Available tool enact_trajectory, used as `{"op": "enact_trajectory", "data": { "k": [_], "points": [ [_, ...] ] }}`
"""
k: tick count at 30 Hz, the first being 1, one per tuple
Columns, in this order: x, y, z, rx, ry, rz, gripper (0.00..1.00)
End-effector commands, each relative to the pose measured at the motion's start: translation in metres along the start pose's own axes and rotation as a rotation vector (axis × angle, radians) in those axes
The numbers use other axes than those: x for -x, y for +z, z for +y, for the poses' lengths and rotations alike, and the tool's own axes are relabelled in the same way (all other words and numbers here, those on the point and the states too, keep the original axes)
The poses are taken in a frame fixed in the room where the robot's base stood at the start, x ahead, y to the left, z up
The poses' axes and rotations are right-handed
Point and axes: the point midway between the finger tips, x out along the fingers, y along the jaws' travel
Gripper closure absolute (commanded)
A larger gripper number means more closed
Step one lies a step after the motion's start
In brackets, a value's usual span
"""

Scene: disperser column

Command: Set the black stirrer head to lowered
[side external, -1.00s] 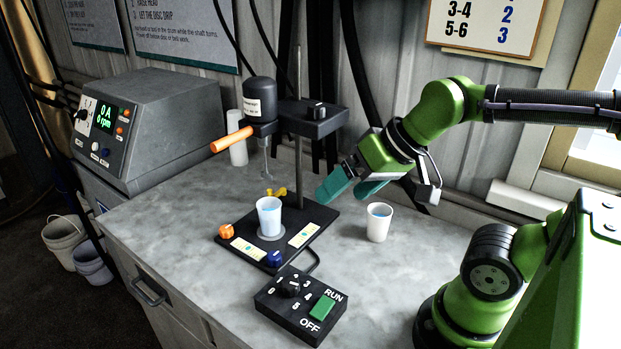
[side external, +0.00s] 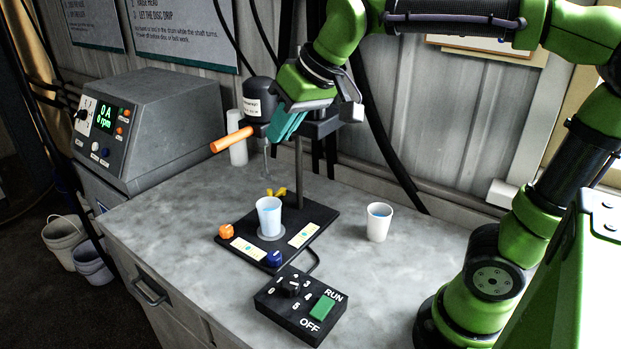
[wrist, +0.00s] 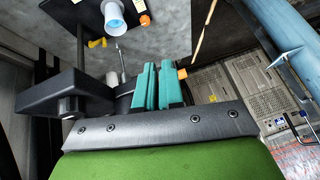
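The black stirrer head (side external: 254,98) with a white label sits up on its post (side external: 299,165), its thin shaft (side external: 266,165) hanging above the white cup (side external: 269,213). An orange handle (side external: 232,140) sticks out to its left. My gripper (side external: 284,127) has teal fingers pointing down, in front of the head's right part in the side view. In the wrist view the fingers (wrist: 158,85) lie close together with nothing visible between them. The orange handle tip (wrist: 182,74) shows just beyond the right finger. Whether the fingers touch the head is unclear.
The black base (side external: 240,248) carries orange and blue knobs and a yellow clamp (side external: 277,192). A second white cup (side external: 379,222) stands to the right. A control box (side external: 300,305) is in front, a grey console (side external: 150,130) at left. The bench's right part is clear.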

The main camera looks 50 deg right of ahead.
Motion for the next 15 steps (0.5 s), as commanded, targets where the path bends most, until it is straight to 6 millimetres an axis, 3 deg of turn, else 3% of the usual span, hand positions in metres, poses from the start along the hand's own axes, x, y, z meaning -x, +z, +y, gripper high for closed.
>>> {"op": "enact_trajectory", "data": {
  "k": [1,3,6,10,13,15],
  "points": [
    [0.002,-0.024,-0.009,0.036,0.012,0.001,1.0],
    [0.008,-0.052,-0.018,0.079,0.034,0.008,1.0],
    [0.017,-0.083,-0.027,0.121,0.065,0.021,1.0],
    [0.035,-0.108,-0.032,0.148,0.095,0.045,1.0],
    [0.05,-0.116,-0.031,0.154,0.11,0.061,1.0],
    [0.049,-0.114,-0.029,0.157,0.117,0.049,1.0]
  ]
}}
